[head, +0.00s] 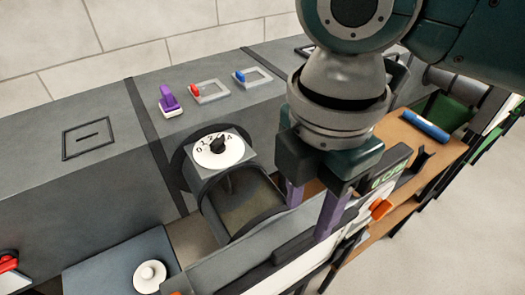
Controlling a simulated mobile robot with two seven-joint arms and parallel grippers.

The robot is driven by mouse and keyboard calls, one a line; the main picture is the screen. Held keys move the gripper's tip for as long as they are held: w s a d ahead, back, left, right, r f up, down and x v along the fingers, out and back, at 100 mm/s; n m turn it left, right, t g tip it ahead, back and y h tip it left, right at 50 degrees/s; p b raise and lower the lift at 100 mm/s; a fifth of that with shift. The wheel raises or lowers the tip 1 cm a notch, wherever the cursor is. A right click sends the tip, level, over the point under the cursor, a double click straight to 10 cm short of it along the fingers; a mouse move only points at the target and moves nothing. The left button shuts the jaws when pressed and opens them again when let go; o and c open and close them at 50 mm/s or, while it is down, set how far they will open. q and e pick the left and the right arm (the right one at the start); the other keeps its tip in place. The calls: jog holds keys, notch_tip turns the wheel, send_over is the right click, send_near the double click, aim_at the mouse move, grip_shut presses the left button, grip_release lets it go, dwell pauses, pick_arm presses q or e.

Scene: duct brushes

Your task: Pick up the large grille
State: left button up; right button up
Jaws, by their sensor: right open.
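My right gripper (315,208) comes down from the top right with its two purple fingers apart. The fingers are at the grey-topped upright panel (215,268), which runs diagonally across the lower middle and has a whitish front face. This panel may be the large grille, but no slats show clearly and I cannot tell for certain. One finger is on its far side and the other is near its front side. Contact cannot be told. The gripper body hides part of the panel. My left gripper is not in view.
A round duct opening (240,205) with a numbered dial (218,148) lies left of the gripper. A purple handle (168,99), red-tabbed frame (211,92) and blue-tabbed frame (254,79) sit on the grey duct. A blue cylinder (426,125) lies on a wooden shelf (405,138). Floor is clear at right.

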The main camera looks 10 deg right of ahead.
aim_at(297, 240)
jog(key=f, duration=0.7)
jog(key=shift+s+a+f, duration=0.1)
jog(key=shift+a+f, duration=0.1)
jog(key=shift+a, duration=0.15)
grip_shut()
jog(key=shift+r, duration=0.1)
dwell(1.0)
